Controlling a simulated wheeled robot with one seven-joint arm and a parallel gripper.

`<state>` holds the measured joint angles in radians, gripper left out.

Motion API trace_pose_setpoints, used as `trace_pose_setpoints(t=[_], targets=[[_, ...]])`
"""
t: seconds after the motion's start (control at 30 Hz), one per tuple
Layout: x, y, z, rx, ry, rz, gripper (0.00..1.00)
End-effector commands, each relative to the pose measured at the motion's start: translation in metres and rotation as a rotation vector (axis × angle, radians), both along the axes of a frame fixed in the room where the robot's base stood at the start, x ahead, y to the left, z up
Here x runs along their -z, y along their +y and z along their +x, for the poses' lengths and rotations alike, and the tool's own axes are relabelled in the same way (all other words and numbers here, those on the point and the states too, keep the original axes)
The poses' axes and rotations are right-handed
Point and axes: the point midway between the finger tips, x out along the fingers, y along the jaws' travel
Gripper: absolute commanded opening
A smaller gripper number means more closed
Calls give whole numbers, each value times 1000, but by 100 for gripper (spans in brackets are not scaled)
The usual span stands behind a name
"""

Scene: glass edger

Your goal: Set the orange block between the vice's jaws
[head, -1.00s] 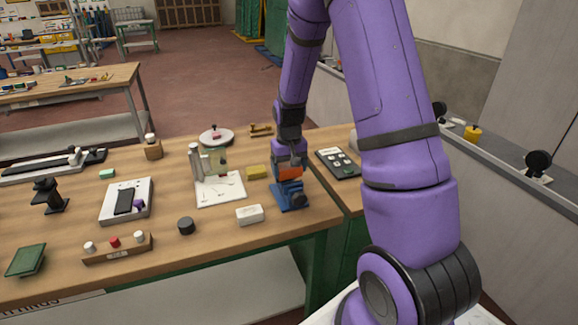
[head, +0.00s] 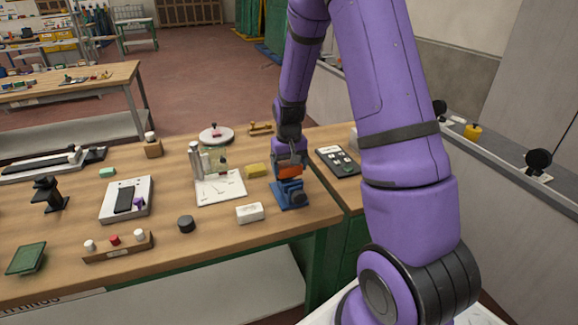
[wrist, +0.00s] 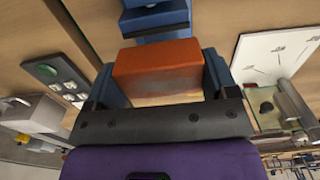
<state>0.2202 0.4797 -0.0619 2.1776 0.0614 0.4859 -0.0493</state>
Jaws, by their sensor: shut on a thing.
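The orange block (head: 288,172) is held in my gripper (head: 289,165). It sits just above or at the top of the blue vice (head: 290,195), near the right end of the workbench. In the wrist view the orange block (wrist: 158,68) lies between the two blue fingers of my gripper (wrist: 162,72), and part of the blue vice (wrist: 155,18) shows beyond it. The block looks slightly tilted in the head view. The vice's jaw gap is mostly hidden, and I cannot tell whether the block touches the jaws.
A white plate with a post (head: 221,187) stands further left. Bare wood lies in front of the vice.

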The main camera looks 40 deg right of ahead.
Motion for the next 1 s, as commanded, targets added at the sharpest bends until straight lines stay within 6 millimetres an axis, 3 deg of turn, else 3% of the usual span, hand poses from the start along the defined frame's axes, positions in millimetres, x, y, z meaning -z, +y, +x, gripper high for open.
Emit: trace_pose_setpoints(t=[1.0], targets=[[16, 0, 0, 0, 1, 0, 55]])
